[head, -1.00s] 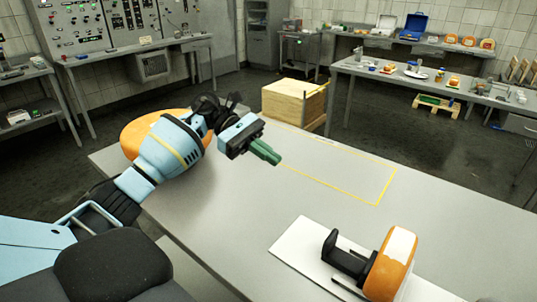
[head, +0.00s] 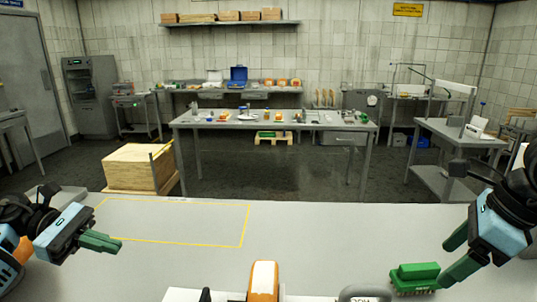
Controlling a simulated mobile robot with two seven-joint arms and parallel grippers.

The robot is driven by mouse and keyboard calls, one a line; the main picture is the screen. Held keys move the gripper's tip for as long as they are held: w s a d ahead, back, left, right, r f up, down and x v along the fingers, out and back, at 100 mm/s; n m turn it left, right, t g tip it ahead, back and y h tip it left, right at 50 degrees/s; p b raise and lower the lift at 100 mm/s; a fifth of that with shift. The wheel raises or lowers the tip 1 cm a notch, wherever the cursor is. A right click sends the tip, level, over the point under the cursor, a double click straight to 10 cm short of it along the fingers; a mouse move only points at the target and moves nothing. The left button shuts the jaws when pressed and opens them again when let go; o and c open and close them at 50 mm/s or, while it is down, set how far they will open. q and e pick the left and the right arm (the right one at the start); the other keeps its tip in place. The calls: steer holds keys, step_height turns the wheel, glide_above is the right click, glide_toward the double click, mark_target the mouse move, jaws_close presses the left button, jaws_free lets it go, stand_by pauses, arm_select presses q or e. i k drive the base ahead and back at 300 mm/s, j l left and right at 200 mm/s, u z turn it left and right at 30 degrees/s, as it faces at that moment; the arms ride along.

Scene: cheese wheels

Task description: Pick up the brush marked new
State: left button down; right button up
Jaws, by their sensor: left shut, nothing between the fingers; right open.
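A green brush (head: 415,278) with bristles underneath lies on the near table at the lower right. I cannot read any mark on the brush itself. A small white label (head: 366,299), apparently reading NEW, shows at the bottom edge beside a grey rounded object (head: 362,290); both are cut off. My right gripper (head: 446,262) is open, its green fingers just right of the brush; the lower fingertip is close to it, and I cannot tell if they touch. My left gripper (head: 119,246) is shut and empty above the table's left side.
The near table (head: 330,235) has a clear middle and a yellow outlined area (head: 247,225) at left. A wooden crate (head: 138,168) stands beyond the table.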

mark_target(408, 277)
steer(key=k, duration=0.95)
